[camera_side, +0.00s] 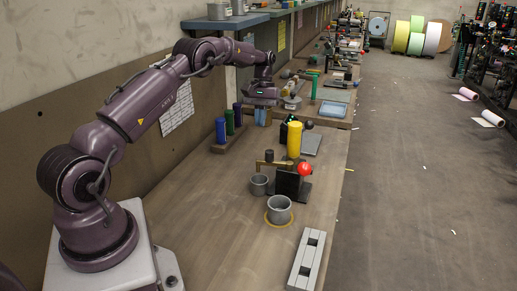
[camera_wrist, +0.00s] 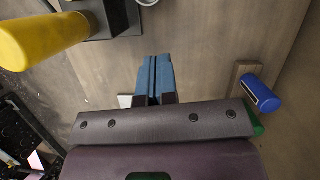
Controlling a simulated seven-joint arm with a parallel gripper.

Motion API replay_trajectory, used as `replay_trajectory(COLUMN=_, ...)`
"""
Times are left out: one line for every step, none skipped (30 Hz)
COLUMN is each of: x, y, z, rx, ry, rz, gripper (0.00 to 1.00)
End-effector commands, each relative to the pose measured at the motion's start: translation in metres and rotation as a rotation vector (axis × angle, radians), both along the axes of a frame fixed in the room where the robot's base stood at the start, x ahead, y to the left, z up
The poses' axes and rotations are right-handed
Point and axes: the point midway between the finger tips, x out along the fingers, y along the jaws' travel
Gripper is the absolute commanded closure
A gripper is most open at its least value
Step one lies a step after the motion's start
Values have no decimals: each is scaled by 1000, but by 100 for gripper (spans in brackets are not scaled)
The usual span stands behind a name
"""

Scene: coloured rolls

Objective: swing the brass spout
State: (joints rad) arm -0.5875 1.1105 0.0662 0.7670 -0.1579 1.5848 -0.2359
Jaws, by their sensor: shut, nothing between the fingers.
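The brass spout (camera_side: 271,164) is a short level bar in the side view. It reaches left from a black block (camera_side: 287,183) with a red ball (camera_side: 305,169), and its outer end is above a small grey cup (camera_side: 258,185). A yellow roll (camera_side: 294,140) stands upright by the spout; it also shows in the wrist view (camera_wrist: 38,40). My gripper (camera_side: 263,121) is beyond the spout, apart from it, pointing down. In the wrist view its blue fingers (camera_wrist: 154,62) are together with nothing between them. I cannot make out the spout there.
A larger grey cup (camera_side: 279,211) stands within a yellow ring. A light grey slotted block (camera_side: 306,262) is at the near edge. Blue (camera_side: 220,131) and green (camera_side: 229,122) rolls stand on a wooden holder by the wall. The table's left front is clear.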

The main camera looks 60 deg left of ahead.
Motion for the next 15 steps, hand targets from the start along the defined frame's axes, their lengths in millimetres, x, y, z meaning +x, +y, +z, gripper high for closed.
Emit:
replay_trajectory(x=4, y=4, z=0, rx=-6, ry=4, rz=15, gripper=100)
replay_trajectory(x=6, y=5, z=2, rx=-7, ry=6, rz=22, gripper=100)
replay_trajectory(x=9, y=5, z=9, rx=-8, ry=4, rz=29, gripper=100)
replay_trajectory(x=11, y=5, z=16, rx=-6, ry=1, rz=34, gripper=100)
replay_trajectory(x=13, y=5, z=24, rx=-5, ry=-2, rz=40, gripper=100)
replay_trajectory(x=13, y=4, z=32, rx=-8, ry=0, rz=47, gripper=100)
replay_trajectory(x=13, y=3, z=35, rx=-13, ry=7, rz=53, gripper=100)
replay_trajectory(x=10, y=1, z=35, rx=-23, ry=23, rz=59, gripper=100)
replay_trajectory(x=8, y=-1, z=35, rx=-30, ry=36, rz=65, gripper=100)
replay_trajectory(x=8, y=-1, z=35, rx=-33, ry=42, rz=68, gripper=100)
replay_trajectory(x=7, y=-2, z=34, rx=-33, ry=45, rz=71, gripper=100)
replay_trajectory(x=7, y=-3, z=32, rx=-32, ry=45, rz=72, gripper=100)
replay_trajectory(x=7, y=-3, z=30, rx=-32, ry=45, rz=71, gripper=100)
replay_trajectory(x=6, y=-4, z=28, rx=-32, ry=45, rz=71, gripper=100)
replay_trajectory(x=5, y=-5, z=25, rx=-32, ry=45, rz=71, gripper=100)
